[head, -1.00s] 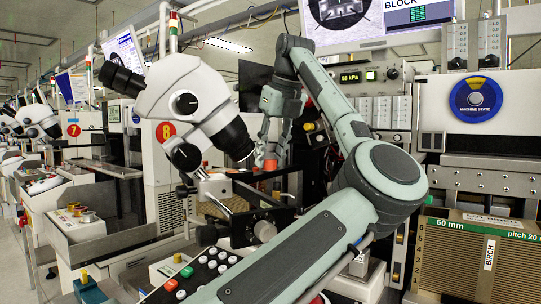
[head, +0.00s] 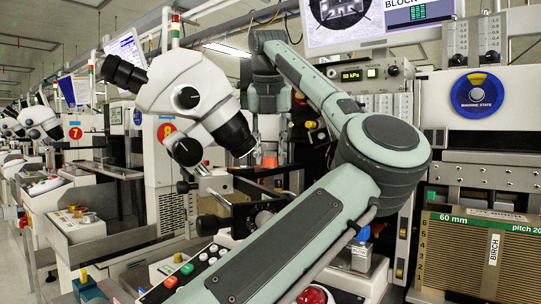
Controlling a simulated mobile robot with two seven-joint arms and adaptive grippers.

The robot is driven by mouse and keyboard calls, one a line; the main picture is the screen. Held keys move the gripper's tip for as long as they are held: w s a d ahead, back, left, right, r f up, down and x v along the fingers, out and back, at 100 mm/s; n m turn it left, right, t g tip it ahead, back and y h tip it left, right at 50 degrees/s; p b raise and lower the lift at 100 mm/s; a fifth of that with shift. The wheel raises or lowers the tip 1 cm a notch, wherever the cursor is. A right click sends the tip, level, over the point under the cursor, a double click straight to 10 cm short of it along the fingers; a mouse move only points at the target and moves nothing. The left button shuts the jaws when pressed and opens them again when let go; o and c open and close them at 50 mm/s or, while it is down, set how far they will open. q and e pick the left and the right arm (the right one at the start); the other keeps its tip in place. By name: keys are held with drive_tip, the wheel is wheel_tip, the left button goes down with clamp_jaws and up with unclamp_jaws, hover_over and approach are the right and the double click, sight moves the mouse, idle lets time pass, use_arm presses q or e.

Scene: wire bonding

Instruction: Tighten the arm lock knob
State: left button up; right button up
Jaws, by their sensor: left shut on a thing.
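My left gripper (head: 269,152) points straight down behind the microscope head, seen small beneath my left wrist. Its two grey-green fingers stand on either side of a small orange-red knob (head: 268,162) and are shut on it. The knob sits low between the fingertips, just right of the dark objective of the microscope (head: 190,95). I cannot tell for sure that it is the arm lock knob, and its lower mounting is partly hidden. My right gripper is not in view.
The microscope has black side knobs and a black-knobbed stage (head: 255,215) below. A button panel (head: 195,270) and a red dome button (head: 312,296) lie in front. A brown slotted magazine (head: 480,250) stands at the right. My left forearm crosses the middle.

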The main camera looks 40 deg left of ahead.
use_arm(q)
drive_tip(key=shift+m, duration=0.3)
idle(0.4)
drive_tip(key=o, duration=1.2)
drive_tip(key=shift+r, duration=0.1)
drive_tip(key=v, duration=1.2)
drive_tip(key=shift+s, duration=0.1)
drive_tip(key=shift+a, duration=0.1)
